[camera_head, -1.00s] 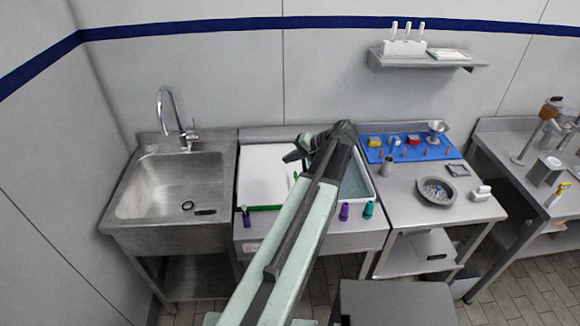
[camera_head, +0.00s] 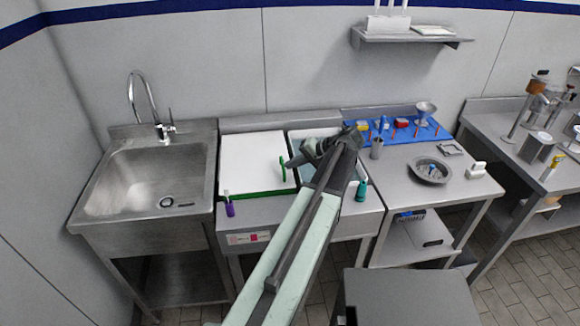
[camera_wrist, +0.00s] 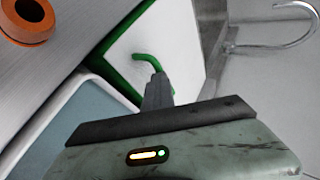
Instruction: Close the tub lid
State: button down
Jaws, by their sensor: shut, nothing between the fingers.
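The lid (camera_head: 250,155) is a flat white panel with a green front edge, lying left of the tub's open part. A green handle (camera_head: 283,169) stands at its right side. The tub (camera_head: 297,136) has a white rim and a blue-grey inside, partly hidden by my arm. My gripper (camera_head: 296,160) is shut and empty, just right of the handle. In the wrist view the finger tips (camera_wrist: 156,88) overlap the lower end of the green handle (camera_wrist: 147,60); I cannot tell whether they touch. The white lid (camera_wrist: 165,35) and tub rim (camera_wrist: 35,122) also show there.
A sink (camera_head: 150,180) with a tall tap stands left. A purple bottle (camera_head: 229,206) and a teal one (camera_head: 361,190) stand at the bench front. Right are a blue mat (camera_head: 440,133), a metal cup (camera_head: 377,150) and a round dish (camera_head: 430,171). An orange ring-shaped object (camera_wrist: 25,28) shows in the wrist view.

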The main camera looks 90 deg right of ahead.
jog(key=shift+f, duration=0.15)
jog(key=d+p+v, duration=0.1)
jog(key=p+v, duration=0.6)
jog(key=v, duration=0.5)
jog(key=shift+s, duration=0.55)
jog(key=shift+f, duration=0.15)
